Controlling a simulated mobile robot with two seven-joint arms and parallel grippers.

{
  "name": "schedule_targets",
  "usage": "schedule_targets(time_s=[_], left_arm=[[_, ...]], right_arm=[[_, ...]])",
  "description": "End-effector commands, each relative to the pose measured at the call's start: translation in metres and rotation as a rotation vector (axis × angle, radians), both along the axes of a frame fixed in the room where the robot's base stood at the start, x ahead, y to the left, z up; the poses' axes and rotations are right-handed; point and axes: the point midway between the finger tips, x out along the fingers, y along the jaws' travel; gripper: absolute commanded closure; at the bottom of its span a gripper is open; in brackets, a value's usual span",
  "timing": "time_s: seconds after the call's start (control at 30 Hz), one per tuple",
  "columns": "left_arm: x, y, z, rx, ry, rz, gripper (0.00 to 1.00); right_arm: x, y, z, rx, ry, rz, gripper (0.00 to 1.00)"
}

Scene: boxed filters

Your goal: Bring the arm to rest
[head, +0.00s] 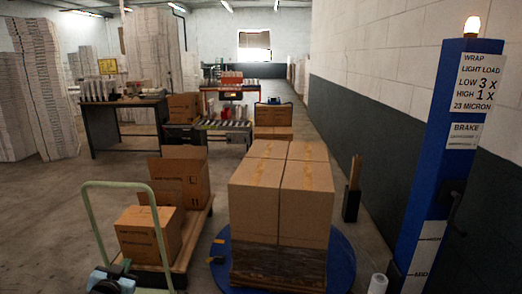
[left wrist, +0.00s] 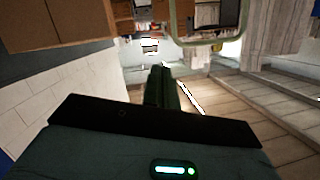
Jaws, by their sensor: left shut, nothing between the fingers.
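My left gripper (left wrist: 160,72) shows in the left wrist view, its dark fingers close together and pointing away from the camera. It is shut, with nothing seen between the fingers. Its dark body with a lit indicator fills the bottom of that view. In the head view, a pale and dark part shows low at the left edge of the green cart handle; I cannot tell for sure if it is my gripper. My right gripper is in neither view.
Stacked cartons (head: 281,197) stand on a blue turntable (head: 342,262). A green-handled cart (head: 86,215) carries open and closed boxes (head: 149,234) at left. A blue wrapping column (head: 432,150) stands at right by the wall. Tables stand farther back; floor between is partly clear.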

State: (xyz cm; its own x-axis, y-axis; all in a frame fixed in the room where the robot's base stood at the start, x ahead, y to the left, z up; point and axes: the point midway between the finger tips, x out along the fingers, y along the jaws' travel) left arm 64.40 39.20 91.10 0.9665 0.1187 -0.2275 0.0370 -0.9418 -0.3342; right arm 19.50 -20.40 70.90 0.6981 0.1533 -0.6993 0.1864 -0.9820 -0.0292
Motion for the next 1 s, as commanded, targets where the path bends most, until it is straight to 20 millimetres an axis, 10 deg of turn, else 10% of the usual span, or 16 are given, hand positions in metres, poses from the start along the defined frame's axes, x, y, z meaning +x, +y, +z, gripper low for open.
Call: schedule_targets(time_s=[0.47, 0.7, 1.0], left_arm=[[-0.113, -0.069, -0.117, -0.054, 0.177, -0.098, 1.0], [-0.231, -0.119, -0.182, -0.14, 0.317, -0.141, 1.0], [-0.382, -0.169, -0.212, -0.26, 0.484, -0.151, 1.0]], right_arm=[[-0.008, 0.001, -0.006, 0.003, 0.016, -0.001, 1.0], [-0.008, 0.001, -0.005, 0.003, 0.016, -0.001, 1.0], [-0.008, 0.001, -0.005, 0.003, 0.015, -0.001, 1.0]])
